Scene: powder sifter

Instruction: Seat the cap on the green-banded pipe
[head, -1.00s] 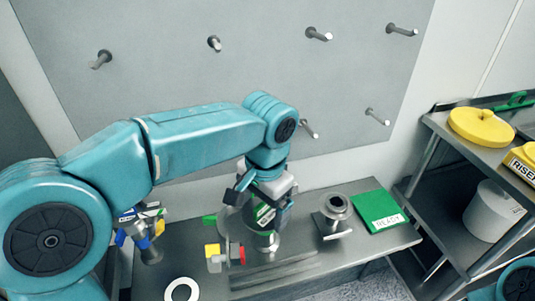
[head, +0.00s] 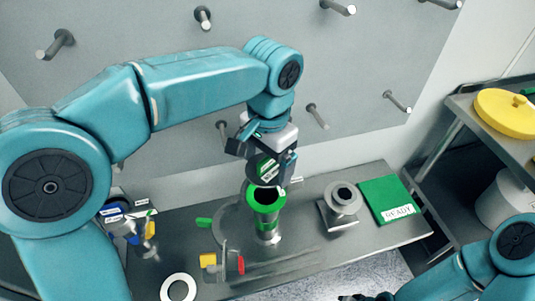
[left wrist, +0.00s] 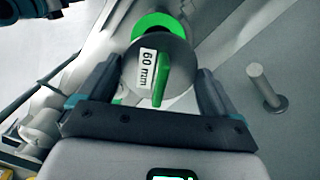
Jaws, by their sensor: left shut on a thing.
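The cap is a grey disc with a green handle and a "60 mm" label; it shows in the head view (head: 263,170) and the left wrist view (left wrist: 180,56). My left gripper (head: 272,163) is shut on it, with a finger on either side in the left wrist view (left wrist: 158,84). The green-banded pipe (head: 266,200) stands upright on the bench, its green top and dark opening visible below the cap. The cap is apart from the pipe, and the pipe's green rim (left wrist: 158,20) shows past the cap's far edge. My right gripper is at most a dark sliver at the bottom edge.
A grey flanged pipe piece (head: 343,196) and a green READY mat (head: 388,198) are on the bench to the right. A white ring (head: 178,287) lies at front left. A valve assembly with yellow and red parts (head: 222,264) is beside the pipe. Pegs stick out of the wall panel.

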